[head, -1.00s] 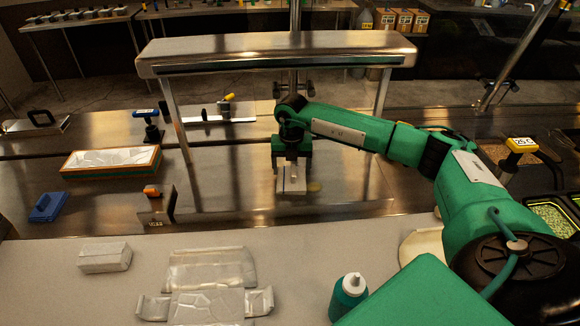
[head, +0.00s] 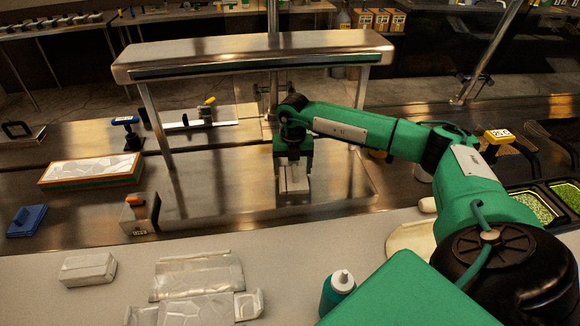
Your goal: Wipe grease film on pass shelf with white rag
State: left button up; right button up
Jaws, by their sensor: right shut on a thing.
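My right gripper (head: 293,182) points down under the raised steel shelf (head: 250,45) and is shut on a white rag (head: 294,198). The rag is low at the steel surface (head: 220,195) below the raised shelf and seems to touch it. The gripper hides much of the rag. I cannot make out a grease film on the steel now; any film under the rag or gripper is hidden. My left gripper is not in view.
Foil wraps (head: 195,275), a white block (head: 87,268) and a teal bottle (head: 337,292) are on the near counter. Shelf posts flank the arm.

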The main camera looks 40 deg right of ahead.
jog(key=s+d, duration=0.1)
jog(key=d, duration=0.1)
jog(key=s+d, duration=0.1)
jog(key=shift+d+f, duration=0.15)
jog(key=shift+d, duration=0.2)
jog(key=shift+s+d, duration=0.2)
jog(key=shift+d, duration=0.1)
jog(key=shift+d+r, duration=0.2)
jog(key=shift+d, duration=0.05)
jog(key=o, duration=0.7)
jog(key=shift+f+b, duration=0.5)
jog(key=shift+f, duration=0.05)
jog(key=c, duration=1)
jog(key=shift+r+p, duration=1.55)
jog(key=shift+r, duration=1.05)
